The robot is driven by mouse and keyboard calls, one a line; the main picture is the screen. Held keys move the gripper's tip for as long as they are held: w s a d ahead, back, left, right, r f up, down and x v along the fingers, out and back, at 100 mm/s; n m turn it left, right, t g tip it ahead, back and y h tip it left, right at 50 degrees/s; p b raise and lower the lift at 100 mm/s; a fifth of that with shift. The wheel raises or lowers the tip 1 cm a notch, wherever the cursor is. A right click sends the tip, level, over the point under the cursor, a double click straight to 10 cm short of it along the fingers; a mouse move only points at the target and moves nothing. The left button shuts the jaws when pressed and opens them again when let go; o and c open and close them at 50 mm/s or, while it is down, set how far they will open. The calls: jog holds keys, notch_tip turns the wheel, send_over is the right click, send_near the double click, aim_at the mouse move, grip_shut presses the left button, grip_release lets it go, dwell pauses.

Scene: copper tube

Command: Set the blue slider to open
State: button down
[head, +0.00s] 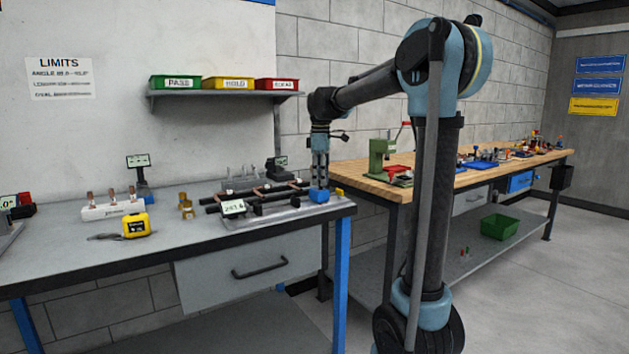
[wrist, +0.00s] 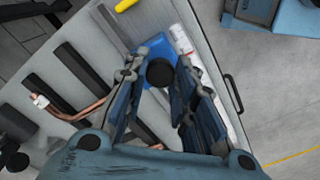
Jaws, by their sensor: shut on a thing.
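The blue slider (head: 319,195) is a small blue block at the right end of the grey fixture on the near bench. In the wrist view its blue body (wrist: 156,48) carries a round black knob (wrist: 160,72). My gripper (head: 319,184) points straight down over the slider. In the wrist view the fingers of my gripper (wrist: 158,70) stand on both sides of the knob, shut on the slider. A pale plate with red marks (wrist: 183,42) lies beside the slider; its wording is too small to read. The fingers hide part of the slider.
The fixture (head: 245,222) holds dark bars and a copper tube (wrist: 95,113) just left of the slider. A yellow tape measure (head: 136,225) lies further left. A shelf with bins (head: 228,83) hangs behind.

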jog(key=shift+w+d, duration=0.8)
jog(key=shift+d, duration=0.15)
jog(key=c, duration=1.3)
grip_release()
notch_tip(320, 180, up, 12)
